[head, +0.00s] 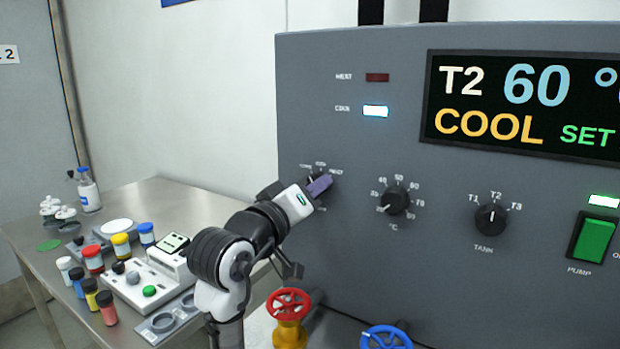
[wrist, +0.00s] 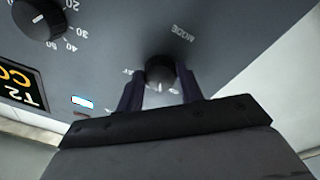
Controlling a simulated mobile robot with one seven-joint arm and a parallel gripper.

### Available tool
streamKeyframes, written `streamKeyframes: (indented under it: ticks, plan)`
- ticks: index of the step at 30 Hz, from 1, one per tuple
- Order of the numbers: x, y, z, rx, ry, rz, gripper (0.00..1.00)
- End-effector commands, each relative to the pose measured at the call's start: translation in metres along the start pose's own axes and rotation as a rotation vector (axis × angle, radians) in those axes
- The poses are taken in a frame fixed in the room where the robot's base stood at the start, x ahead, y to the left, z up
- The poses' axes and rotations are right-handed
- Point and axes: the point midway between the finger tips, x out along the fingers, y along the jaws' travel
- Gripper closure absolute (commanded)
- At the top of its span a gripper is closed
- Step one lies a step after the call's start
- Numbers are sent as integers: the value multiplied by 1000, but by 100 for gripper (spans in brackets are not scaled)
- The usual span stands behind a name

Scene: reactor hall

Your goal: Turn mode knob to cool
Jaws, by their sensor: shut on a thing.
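The mode knob (wrist: 160,72) is a black dial on the grey panel, with the word MODE printed beside it in the wrist view. My gripper (wrist: 160,88) has its two dark fingers on either side of the knob and is shut on it. In the head view my gripper (head: 319,186) reaches the panel at the knob and hides most of it. The display (head: 520,105) reads T2, 60, COOL and SET. The COOL lamp (head: 376,111) is lit pale cyan, and the HEAT lamp (head: 377,77) is dark red.
A temperature knob (head: 396,201) and a tank knob (head: 491,219) sit to the right on the panel. A lit green pump switch (head: 594,239) is farther right. Red (head: 289,304) and blue (head: 387,338) valve wheels stand below. A steel table (head: 180,207) with bottles and instruments is at left.

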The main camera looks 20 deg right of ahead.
Motion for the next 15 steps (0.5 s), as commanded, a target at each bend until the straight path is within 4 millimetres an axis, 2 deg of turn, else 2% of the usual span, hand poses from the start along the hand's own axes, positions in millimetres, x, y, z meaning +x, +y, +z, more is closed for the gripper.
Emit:
streamKeyframes:
  ticks: [6, 15]
  plan:
    - [0, 3, -2, -173, 10, -10, 86]
    - [0, 3, 0, -325, 22, -18, 86]
